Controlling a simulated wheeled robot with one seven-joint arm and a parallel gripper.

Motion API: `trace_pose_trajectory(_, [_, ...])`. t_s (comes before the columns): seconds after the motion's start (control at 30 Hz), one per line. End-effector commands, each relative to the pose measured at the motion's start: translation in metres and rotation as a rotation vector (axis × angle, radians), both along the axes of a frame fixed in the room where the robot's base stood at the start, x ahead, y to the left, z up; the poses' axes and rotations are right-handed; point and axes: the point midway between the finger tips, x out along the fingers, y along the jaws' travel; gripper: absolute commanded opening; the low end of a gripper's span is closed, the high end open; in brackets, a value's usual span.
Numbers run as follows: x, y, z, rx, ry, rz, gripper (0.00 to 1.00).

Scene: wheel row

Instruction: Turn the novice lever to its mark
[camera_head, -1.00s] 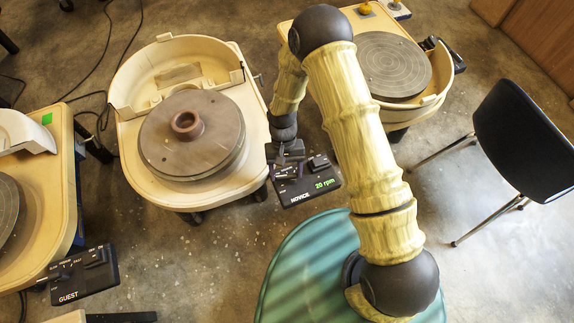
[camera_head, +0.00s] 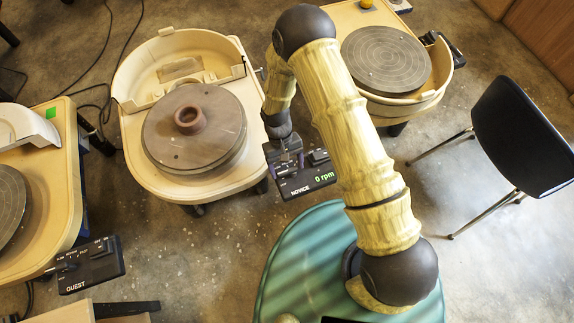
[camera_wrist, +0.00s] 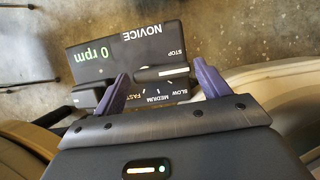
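The novice control box (camera_head: 306,180) is a black panel beside the middle wheel, and its display reads 0 rpm. In the wrist view the box (camera_wrist: 120,45) shows upside down, with STOP, SLOW, MEDIUM and FAST printed around the lever. The novice lever (camera_wrist: 160,73) is a dark bar with a white line, lying between my fingers near STOP. My gripper (camera_wrist: 161,67) has its two purple fingers spread apart over the panel. I cannot tell whether either finger touches the lever. In the head view my gripper (camera_head: 285,157) covers the box's left part.
The middle wheel (camera_head: 194,130) carries a brown ring of clay (camera_head: 190,118). The guest box (camera_head: 88,267) is at the lower left. Another wheel (camera_head: 386,60) stands behind my arm at the upper right. A black chair (camera_head: 525,135) stands at the right.

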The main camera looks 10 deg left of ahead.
Motion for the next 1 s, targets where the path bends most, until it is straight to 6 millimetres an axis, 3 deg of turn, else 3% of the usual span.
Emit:
trace_pose_trajectory(0.47, [0.001, 0.002, 0.006, -0.001, 0.003, -0.002, 0.87])
trace_pose_trajectory(0.67, [0.010, 0.008, 0.034, 0.001, 0.001, -0.003, 0.87])
trace_pose_trajectory(1.0, [0.033, 0.022, 0.097, 0.001, 0.000, -0.004, 0.87])
